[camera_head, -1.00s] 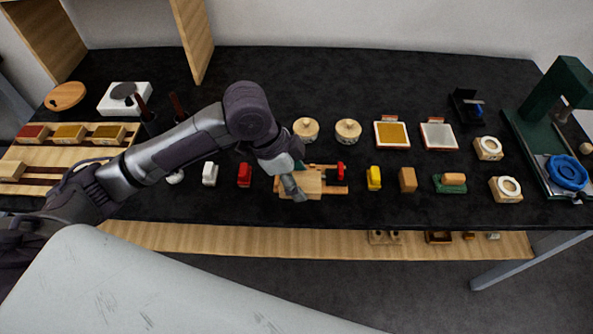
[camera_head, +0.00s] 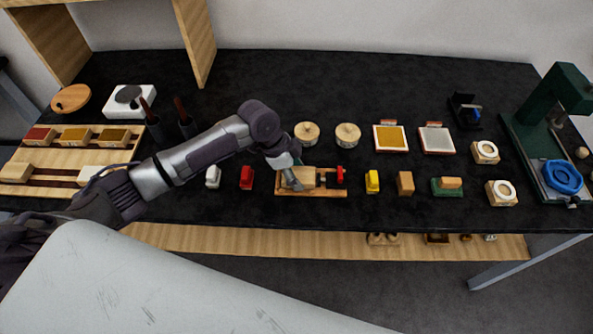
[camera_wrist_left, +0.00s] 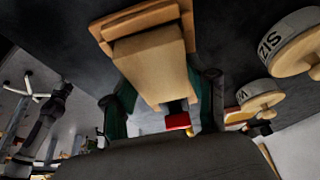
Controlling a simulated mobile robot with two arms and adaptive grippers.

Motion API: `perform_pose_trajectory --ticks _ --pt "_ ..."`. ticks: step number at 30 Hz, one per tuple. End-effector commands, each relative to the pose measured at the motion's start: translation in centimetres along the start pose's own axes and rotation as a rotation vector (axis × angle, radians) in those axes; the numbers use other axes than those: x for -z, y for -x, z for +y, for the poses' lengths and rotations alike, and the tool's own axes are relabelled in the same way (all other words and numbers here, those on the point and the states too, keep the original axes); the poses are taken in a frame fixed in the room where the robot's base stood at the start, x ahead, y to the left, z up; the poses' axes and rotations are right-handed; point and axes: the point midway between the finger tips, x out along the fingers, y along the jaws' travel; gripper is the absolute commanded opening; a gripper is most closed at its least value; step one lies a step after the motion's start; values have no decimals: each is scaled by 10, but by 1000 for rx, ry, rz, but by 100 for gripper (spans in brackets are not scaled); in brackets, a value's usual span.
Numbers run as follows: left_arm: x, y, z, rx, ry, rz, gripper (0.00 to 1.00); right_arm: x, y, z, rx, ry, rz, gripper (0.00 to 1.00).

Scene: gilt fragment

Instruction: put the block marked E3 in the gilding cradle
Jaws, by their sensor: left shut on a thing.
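The gilding cradle (camera_head: 335,193) is a low wooden base with a red part (camera_head: 340,174) at its right end, near the front edge of the table. My left gripper (camera_head: 294,179) is shut on a pale wooden block (camera_head: 308,178) at the cradle's left part. In the left wrist view the block (camera_wrist_left: 155,62) lies between the green fingers, with the cradle's wood (camera_wrist_left: 140,17) beyond it. The E3 mark is not readable, and I cannot tell whether the block touches the cradle floor. My right gripper is not in view.
A red piece (camera_head: 247,177) and a white piece (camera_head: 213,177) stand left of the cradle. A yellow piece (camera_head: 372,181) and a tan block (camera_head: 405,183) stand right. Two round lidded pots (camera_head: 307,133) (camera_head: 348,134) stand behind. A green press (camera_head: 540,130) is far right.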

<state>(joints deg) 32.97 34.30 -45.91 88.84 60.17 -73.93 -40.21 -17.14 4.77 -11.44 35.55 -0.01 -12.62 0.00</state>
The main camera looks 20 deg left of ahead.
Motion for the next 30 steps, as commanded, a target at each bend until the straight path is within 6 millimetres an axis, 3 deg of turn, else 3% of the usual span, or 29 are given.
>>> perform_pose_trajectory --ticks 6,7,11,23,30 --pt "-1 -2 0 0 0 1 17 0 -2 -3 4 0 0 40" --pt "-1 -3 0 0 0 0 59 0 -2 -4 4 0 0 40" --pt "0 -2 0 0 0 1 81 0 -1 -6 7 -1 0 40" --pt "1 3 0 1 0 1 82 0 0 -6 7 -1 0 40" --pt "0 42 -2 6 -1 2 82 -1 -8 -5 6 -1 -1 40"
